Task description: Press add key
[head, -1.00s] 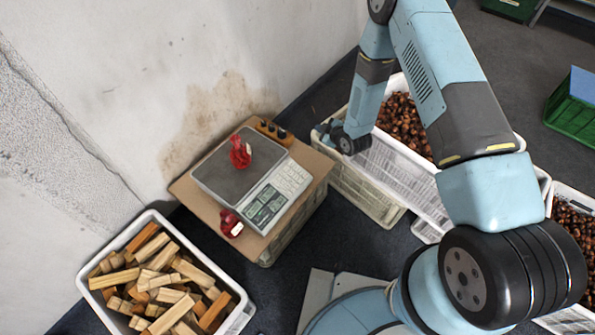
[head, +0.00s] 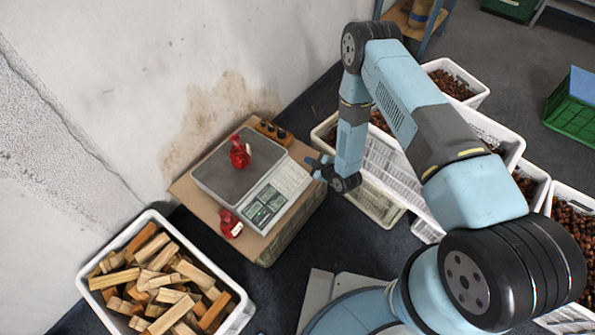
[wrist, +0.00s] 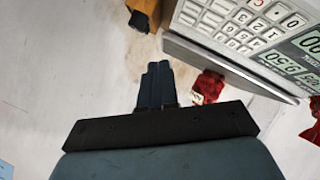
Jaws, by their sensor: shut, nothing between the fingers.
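The scale (head: 240,165) sits on a cardboard-topped stand, with a grey pan and a front panel of keys and displays. Its keypad (head: 289,178) is on the panel's right part; single key labels are too small to read in the head view. In the wrist view the keypad (wrist: 247,20) shows large, with digit keys beside the lit displays (wrist: 308,63). The add key cannot be picked out. My gripper (head: 312,162) is shut and empty, just right of the keypad. In the wrist view its closed fingers (wrist: 157,70) are apart from the keys.
One red net bag (head: 240,154) is on the pan; another (head: 229,224) lies on the cardboard (head: 262,242) in front. A dark-knobbed wooden block (head: 273,132) stands behind the scale. A crate of wood pieces (head: 238,318) is at lower left; chestnut crates (head: 508,138) stand right.

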